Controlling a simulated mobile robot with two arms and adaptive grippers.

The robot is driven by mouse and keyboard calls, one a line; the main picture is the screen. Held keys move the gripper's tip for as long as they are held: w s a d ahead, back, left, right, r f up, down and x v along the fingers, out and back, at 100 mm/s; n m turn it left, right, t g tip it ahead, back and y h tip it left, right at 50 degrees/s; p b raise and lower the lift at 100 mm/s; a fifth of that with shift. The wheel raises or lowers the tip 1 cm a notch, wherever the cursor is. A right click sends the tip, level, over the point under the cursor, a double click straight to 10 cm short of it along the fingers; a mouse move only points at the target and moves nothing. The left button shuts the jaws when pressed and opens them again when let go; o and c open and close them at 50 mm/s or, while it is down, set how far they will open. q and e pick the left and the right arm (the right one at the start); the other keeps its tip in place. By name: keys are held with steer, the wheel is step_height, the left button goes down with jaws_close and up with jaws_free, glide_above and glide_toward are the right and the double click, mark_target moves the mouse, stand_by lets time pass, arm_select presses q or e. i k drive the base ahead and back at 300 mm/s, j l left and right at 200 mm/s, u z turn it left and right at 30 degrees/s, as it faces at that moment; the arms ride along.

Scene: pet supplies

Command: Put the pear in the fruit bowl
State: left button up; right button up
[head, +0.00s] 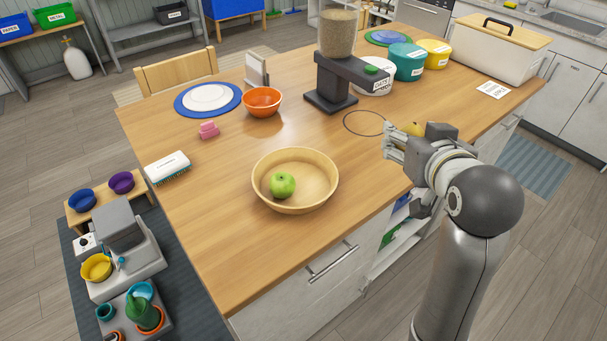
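The fruit bowl (328,193), round and pale wooden, stands on the wooden table with a green apple (282,186) inside it. A small yellow fruit, apparently the pear (414,129), shows just behind my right gripper (391,141), on the right part of the table. The gripper and wrist hide its lower part, so I cannot tell whether the fingers touch it. The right fingers point left, to the right of the bowl, and whether they are open or shut is unclear. My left gripper is not in view.
A thin dark ring (365,123) marks the tabletop left of the gripper. A food dispenser (345,80) and tubs (406,62) stand behind. An orange bowl (262,101), pink object (208,129) and brush (167,167) lie further left. The table between bowl and gripper is clear.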

mark_target(305, 177)
steer(key=i+l+u, duration=0.15)
steer(key=l, duration=0.2)
steer(key=i+l+u, duration=0.1)
steer(key=l, duration=0.3)
steer(key=i+l+u, duration=0.15)
steer(key=l, duration=0.25)
steer(key=k+u, duration=0.1)
steer(key=u, duration=0.65)
